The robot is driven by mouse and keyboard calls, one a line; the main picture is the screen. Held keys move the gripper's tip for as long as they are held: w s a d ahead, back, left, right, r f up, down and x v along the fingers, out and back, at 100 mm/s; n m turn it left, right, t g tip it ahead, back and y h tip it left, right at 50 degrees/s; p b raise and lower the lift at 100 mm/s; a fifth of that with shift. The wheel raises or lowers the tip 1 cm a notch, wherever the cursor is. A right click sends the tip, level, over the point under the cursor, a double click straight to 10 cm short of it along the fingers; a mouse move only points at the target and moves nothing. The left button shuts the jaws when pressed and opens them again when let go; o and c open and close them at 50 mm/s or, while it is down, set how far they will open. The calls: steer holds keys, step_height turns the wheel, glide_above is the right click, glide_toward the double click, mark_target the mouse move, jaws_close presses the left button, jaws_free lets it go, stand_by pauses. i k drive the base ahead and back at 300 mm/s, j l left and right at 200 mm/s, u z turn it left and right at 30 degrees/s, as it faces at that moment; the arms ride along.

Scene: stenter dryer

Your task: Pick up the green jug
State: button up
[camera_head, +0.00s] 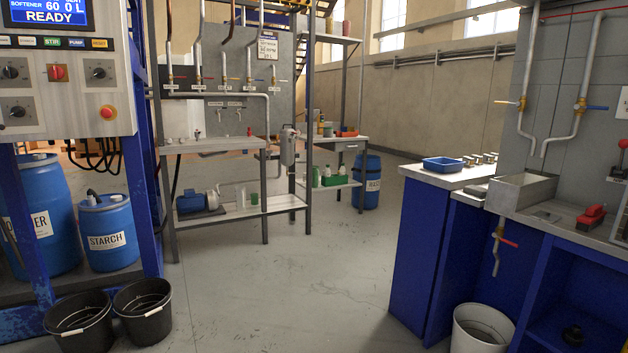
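My gripper is not in view.
A blue pump (198,202) sits left on that shelf. Two black buckets (143,309) stand at front left, near blue drums (108,232). A blue counter (425,245) and white bin (480,328) are at right. The floor (300,270) between is clear.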

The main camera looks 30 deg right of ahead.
mark_target(315, 181)
steer(key=z, duration=0.95)
steer(key=i, duration=6.6)
steer(key=l+z, duration=0.05)
steer(key=l, duration=0.2)
